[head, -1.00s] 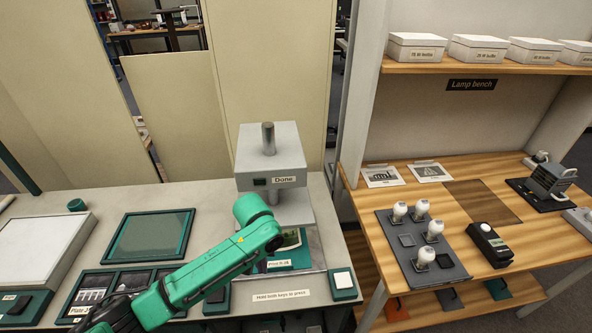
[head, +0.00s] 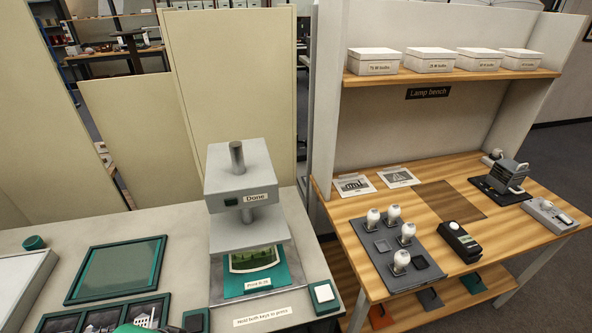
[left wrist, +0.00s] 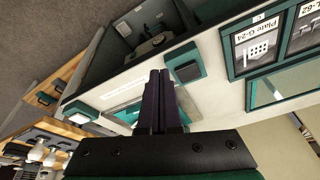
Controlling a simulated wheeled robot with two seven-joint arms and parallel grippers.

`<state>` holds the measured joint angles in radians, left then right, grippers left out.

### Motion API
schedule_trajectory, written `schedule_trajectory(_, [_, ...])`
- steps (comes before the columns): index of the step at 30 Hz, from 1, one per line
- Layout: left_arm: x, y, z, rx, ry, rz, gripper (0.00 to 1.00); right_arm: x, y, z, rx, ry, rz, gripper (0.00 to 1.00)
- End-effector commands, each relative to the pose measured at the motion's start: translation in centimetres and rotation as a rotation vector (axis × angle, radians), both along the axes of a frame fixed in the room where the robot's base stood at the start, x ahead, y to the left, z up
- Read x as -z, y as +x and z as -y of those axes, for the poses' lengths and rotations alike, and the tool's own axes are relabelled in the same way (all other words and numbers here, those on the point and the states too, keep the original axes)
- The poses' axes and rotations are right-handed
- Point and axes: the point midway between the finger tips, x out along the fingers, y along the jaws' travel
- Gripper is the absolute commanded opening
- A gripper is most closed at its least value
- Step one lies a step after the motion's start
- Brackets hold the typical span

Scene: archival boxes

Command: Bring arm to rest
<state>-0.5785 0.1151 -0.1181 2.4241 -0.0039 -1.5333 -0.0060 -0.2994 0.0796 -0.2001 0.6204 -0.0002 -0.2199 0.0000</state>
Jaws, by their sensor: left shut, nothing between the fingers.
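My left gripper (left wrist: 162,80) shows in the left wrist view, its dark fingers together and empty. It is above the pale bench front, and the fingers cover part of the press area. In the head view only a green piece of my left arm shows at the bottom edge. The grey press (head: 240,180) carries a "Done" label (head: 261,197). Under its head lies a print (head: 254,259) on a green base (head: 252,283). My right gripper is in neither view.
A green-framed panel (head: 117,269) and framed plates (head: 100,317) lie left of the press. A white key (head: 323,293) sits at its right front. The wooden lamp bench (head: 350,205) stands to the right, holding a grey tray of bulbs (head: 392,277) and a black device (head: 459,242).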

Motion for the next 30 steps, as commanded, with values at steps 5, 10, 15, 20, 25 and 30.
schedule_trajectory(5, [6.1, 0.7, 0.2, 0.005, 0.000, -0.030, 0.00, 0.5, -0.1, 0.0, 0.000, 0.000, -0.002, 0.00])
schedule_trajectory(10, [12.5, 0.4, 0.3, 0.009, 0.001, -0.058, 0.00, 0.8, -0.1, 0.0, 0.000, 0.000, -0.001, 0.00])
schedule_trajectory(15, [20.9, -1.7, 0.1, 0.015, 0.004, -0.096, 0.00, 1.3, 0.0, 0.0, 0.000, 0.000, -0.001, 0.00])
schedule_trajectory(20, [30.9, -7.6, -0.7, 0.026, 0.010, -0.151, 0.00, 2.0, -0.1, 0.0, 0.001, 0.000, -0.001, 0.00])
schedule_trajectory(25, [37.4, -15.8, -2.2, 0.038, 0.017, -0.198, 0.00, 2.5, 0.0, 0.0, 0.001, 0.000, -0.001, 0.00])
schedule_trajectory(30, [38.8, -19.2, -2.9, 0.043, 0.020, -0.211, 0.00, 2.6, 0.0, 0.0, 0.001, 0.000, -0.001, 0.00])
